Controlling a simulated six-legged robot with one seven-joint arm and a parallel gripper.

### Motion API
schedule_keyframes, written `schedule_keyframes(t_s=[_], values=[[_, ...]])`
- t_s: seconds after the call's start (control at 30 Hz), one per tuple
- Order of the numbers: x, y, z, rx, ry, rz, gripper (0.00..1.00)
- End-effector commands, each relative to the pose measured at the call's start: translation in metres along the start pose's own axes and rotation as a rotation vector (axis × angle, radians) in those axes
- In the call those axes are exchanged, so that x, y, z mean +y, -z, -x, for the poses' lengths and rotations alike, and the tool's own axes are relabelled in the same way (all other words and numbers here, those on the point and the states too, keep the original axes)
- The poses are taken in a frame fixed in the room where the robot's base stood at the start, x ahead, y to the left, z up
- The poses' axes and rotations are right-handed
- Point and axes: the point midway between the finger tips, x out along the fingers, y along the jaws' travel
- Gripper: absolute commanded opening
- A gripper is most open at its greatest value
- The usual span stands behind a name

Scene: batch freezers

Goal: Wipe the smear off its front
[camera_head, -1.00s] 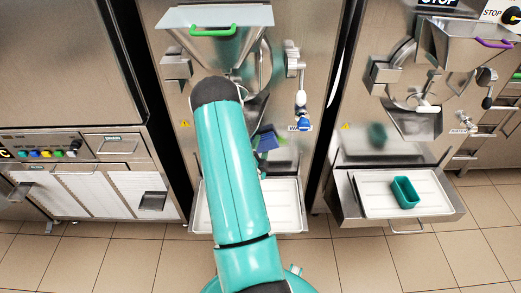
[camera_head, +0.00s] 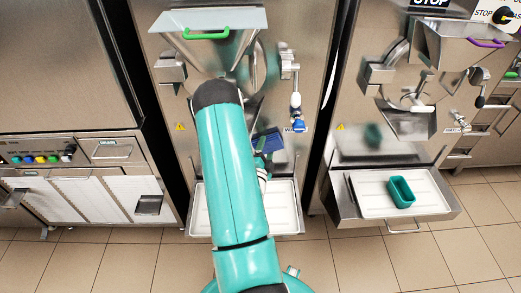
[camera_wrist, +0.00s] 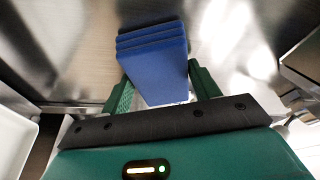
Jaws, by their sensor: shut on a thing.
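My gripper (camera_wrist: 161,90) is shut on a folded blue cloth (camera_wrist: 153,62), with one green finger on each side of it. In the head view the cloth (camera_head: 268,141) shows just right of my arm, in front of the middle freezer's steel front (camera_head: 185,142). My gripper is mostly hidden there behind my arm. In the wrist view the cloth's far end is close to the steel panel (camera_wrist: 80,50); I cannot tell whether it touches. I cannot make out a smear; my arm hides part of the front.
A white tray (camera_head: 287,212) sits below the middle freezer's front. A handle with a blue end (camera_head: 298,124) hangs to the cloth's right. The right freezer's tray (camera_head: 366,206) holds a teal container (camera_head: 401,192). A hopper with a green handle (camera_head: 206,35) is above my arm.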

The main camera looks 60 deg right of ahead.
Motion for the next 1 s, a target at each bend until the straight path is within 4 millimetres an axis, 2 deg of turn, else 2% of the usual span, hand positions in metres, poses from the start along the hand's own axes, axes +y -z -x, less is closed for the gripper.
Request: schedule_keyframes(t_s=[0.17, 0.5, 0.77, 1.0], values=[[0.002, 0.004, -0.002, 0.0, 0.0, -0.001, 0.28], [0.013, 0.027, -0.011, 0.001, 0.0, -0.001, 0.28], [0.016, 0.035, -0.015, 0.001, 0.001, -0.001, 0.28], [0.023, 0.053, -0.019, 0.002, 0.001, -0.001, 0.28]])
